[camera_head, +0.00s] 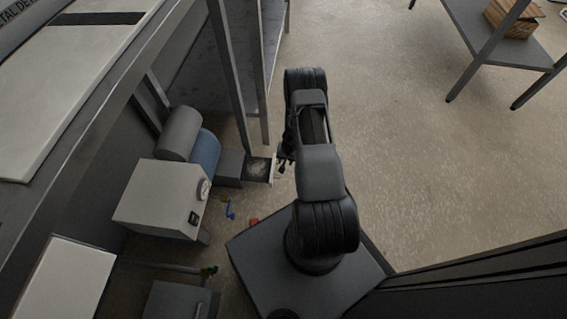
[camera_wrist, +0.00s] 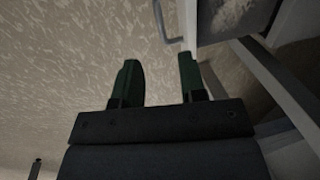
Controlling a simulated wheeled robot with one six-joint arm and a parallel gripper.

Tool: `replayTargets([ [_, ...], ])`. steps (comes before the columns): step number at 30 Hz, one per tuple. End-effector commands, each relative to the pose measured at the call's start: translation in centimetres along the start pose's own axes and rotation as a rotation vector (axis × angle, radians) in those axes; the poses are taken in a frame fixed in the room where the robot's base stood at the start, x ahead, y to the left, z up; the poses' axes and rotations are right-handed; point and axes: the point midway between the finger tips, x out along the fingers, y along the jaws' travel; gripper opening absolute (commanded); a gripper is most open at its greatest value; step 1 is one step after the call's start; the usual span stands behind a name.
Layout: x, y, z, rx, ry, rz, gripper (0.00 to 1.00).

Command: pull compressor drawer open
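The compressor (camera_head: 160,199) stands at left in the head view, a pale box with a round gauge and grey and blue cylinders behind. Its drawer (camera_head: 258,170) sticks out to the right from a dark housing (camera_head: 230,166), with its inside partly visible. My gripper (camera_head: 284,162) is at the drawer's front, partly hidden by my arm. In the wrist view, my gripper (camera_wrist: 158,65) has its two green fingers apart with nothing between them. A grey bar handle (camera_wrist: 163,28) lies just beyond the fingertips, on what looks like the drawer front (camera_wrist: 192,22).
Shelf posts (camera_head: 232,80) rise behind the drawer. A workbench (camera_head: 75,80) runs along the left. Small coloured items (camera_head: 228,208) lie on the floor near the compressor. A table with a wooden crate (camera_head: 514,18) stands at upper right. The floor right of my arm is clear.

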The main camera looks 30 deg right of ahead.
Motion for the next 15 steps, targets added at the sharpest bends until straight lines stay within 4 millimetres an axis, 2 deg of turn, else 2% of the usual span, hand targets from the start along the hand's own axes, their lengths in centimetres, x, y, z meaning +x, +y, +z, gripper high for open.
replayTargets([
  [1,-1.1,0.0,-0.1,0.000,0.001,0.000,0.38],
  [6,-2.7,0.0,-0.1,0.000,0.001,0.000,0.38],
  [15,-3.3,0.0,0.0,0.000,0.000,0.001,0.38],
])
